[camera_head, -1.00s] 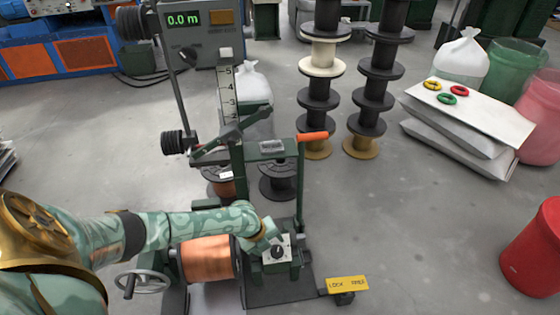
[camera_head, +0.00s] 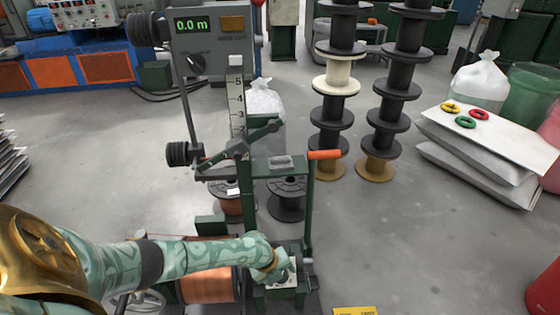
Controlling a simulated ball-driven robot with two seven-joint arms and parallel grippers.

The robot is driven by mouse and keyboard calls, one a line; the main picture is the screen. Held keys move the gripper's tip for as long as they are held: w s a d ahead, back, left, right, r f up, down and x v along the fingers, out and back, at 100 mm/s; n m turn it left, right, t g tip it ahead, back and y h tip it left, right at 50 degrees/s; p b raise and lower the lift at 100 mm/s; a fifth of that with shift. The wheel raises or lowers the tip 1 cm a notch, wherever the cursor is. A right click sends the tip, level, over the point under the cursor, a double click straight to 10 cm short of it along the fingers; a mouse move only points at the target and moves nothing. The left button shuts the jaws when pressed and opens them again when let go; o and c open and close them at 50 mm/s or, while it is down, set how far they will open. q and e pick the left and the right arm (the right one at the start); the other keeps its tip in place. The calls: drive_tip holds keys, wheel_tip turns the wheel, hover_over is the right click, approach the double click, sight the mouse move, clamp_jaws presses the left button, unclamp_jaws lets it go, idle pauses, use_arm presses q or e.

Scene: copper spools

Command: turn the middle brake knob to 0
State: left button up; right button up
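My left arm reaches in from the left in the head view. Its gripper (camera_head: 281,274) is at the small brake box (camera_head: 288,292) on the green stand, beside the copper spool (camera_head: 207,286). The white dial plate on top of the box is mostly covered by the gripper, so the knob and its setting are hidden. The fingers are too small and covered to tell whether they are open or shut, or touching the knob. My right gripper is not in view.
A meter box (camera_head: 211,37) reading 0.0 m is above. Stacked spools (camera_head: 339,88) stand behind, and sacks (camera_head: 470,177) lie at right. Floor between the stand and sacks is clear.

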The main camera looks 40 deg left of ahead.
use_arm(q)
drive_tip(key=c, duration=1)
